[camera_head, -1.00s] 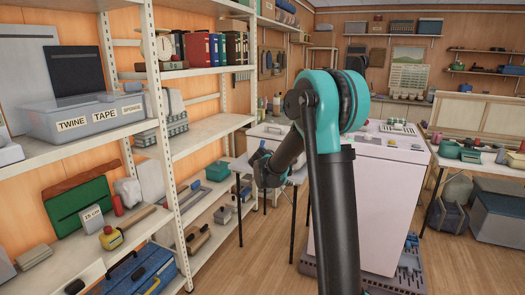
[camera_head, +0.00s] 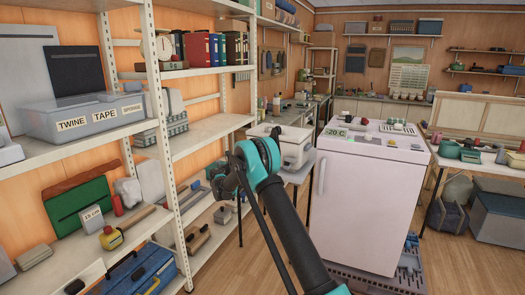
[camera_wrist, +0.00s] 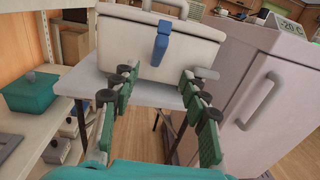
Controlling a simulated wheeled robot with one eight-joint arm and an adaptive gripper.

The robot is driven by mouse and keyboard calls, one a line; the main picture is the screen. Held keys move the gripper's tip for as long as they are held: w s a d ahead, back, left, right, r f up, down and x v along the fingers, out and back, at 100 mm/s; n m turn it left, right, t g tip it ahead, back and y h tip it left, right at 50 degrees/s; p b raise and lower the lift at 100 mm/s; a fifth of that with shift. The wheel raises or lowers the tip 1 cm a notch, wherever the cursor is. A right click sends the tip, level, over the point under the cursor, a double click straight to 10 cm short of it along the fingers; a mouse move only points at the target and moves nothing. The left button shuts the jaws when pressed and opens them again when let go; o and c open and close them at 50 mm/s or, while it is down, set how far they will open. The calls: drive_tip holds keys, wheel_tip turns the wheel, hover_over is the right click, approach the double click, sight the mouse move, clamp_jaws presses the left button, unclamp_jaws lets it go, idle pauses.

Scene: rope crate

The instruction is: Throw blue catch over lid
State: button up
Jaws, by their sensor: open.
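A pale crate (camera_wrist: 120,45) with a lid and a carry handle stands on a small grey table (camera_wrist: 160,92). In the head view the crate (camera_head: 296,152) is left of the white cabinet, partly behind my arm. The blue catch (camera_wrist: 162,42) is a narrow strap on the crate's front, near the lid's edge; I cannot tell whether it is hooked over the lid. My gripper (camera_wrist: 162,90) is open and empty, its fingers spread either side below the catch, apart from it. In the head view my gripper (camera_head: 222,182) is small and dark against the shelves.
A white cabinet (camera_head: 365,195) with a handle and a "-20 C" display stands right of the crate. Shelving (camera_head: 200,130) with binders and boxes runs along the left. A teal box (camera_wrist: 32,92) sits on a shelf at left.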

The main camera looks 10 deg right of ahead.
drive_tip(key=x, duration=1.7)
drive_tip(key=shift+d, duration=0.15)
drive_tip(key=shift+c, duration=0.3)
clamp_jaws()
